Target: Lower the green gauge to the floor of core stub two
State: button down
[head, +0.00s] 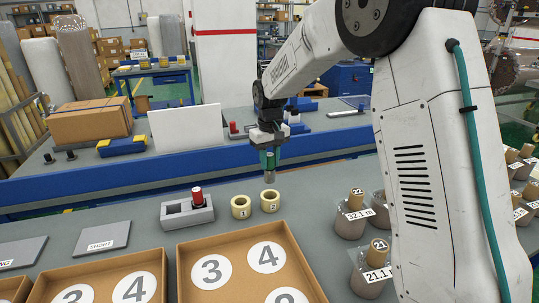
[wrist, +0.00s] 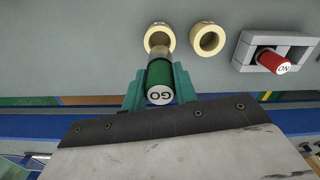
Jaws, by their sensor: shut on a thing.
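My gripper (head: 268,150) is shut on the green gauge, whose grey lower end (head: 269,178) points down in the head view. In the wrist view, the gauge's green handle (wrist: 159,84) with a white GO cap sits between my green fingers (wrist: 159,92). Two cream core stubs stand on the bench. The right one in the head view, core stub two (head: 270,203), is under the gauge; its small label is hard to read. The gauge's tip appears just above its rim, upright. In the wrist view this stub (wrist: 150,31) is partly hidden behind the gauge.
The other stub (head: 241,210) stands close to the left. A grey holder (head: 176,219) with a red gauge (head: 197,196) is further left. Cardboard trays (head: 184,261) with numbered circles lie in front. Wrapped rolls (head: 350,222) stand at right.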

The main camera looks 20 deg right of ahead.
aim_at(270, 179)
jog(key=shift+f, duration=3.65)
jog(key=shift+f, duration=1.35)
jog(key=c, duration=1)
grip_release()
jog(key=shift+s, duration=0.1)
jog(key=shift+r, duration=0.1)
notch_tip(270, 179, up, 8)
jog(key=shift+f, duration=0.2)
jog(key=s+d+r, duration=0.1)
jog(key=s+r, duration=0.3)
jog(key=s, duration=0.9)
jog(key=s+d+r+m+t, duration=0.1)
jog(key=s+r, duration=0.3)
jog(key=s, duration=1)
jog(key=s+d+r+m, duration=0.1)
jog(key=s+r, duration=0.4)
jog(key=s, duration=0.9)
jog(key=shift+d, duration=0.1)
